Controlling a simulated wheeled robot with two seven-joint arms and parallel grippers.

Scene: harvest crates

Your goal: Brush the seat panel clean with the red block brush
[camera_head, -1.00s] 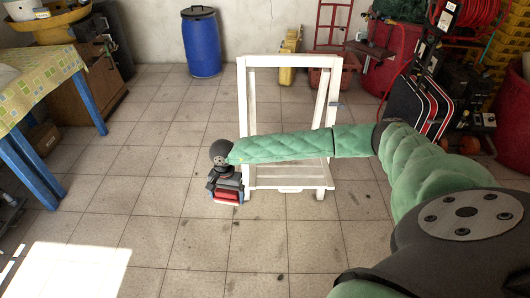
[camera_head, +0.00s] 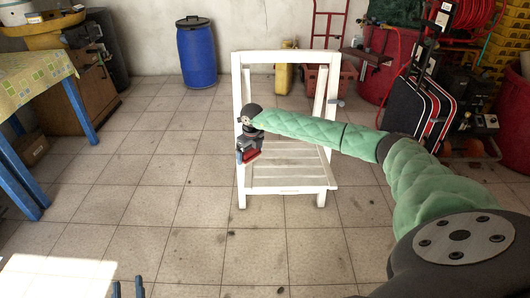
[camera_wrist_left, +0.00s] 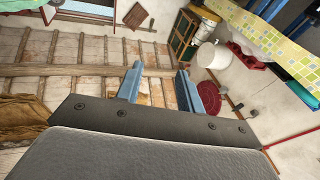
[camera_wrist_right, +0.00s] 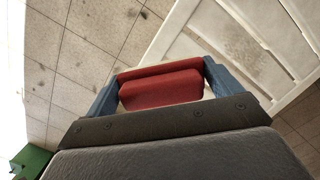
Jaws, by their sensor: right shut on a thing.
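The white slatted seat panel (camera_head: 290,172) sits low in a white wooden frame in the middle of the floor. In the right wrist view, grey smudges show on the white panel (camera_wrist_right: 188,44). My right gripper (camera_head: 247,147) is shut on the red block brush (camera_head: 250,156), at the left side of the frame. The brush (camera_wrist_right: 160,86) spans between the blue fingers in the right wrist view. Whether it touches the panel cannot be told. My left gripper (camera_head: 127,288) shows only its blue fingertips at the bottom edge; its fingers (camera_wrist_left: 158,85) are apart and empty.
The frame's tall white uprights (camera_head: 237,85) rise around the panel. A table with a patterned cloth (camera_head: 30,75) is at the left, a blue barrel (camera_head: 196,55) behind. A black-and-red case (camera_head: 420,112) and red bins stand at the right. The tiled floor in front is clear.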

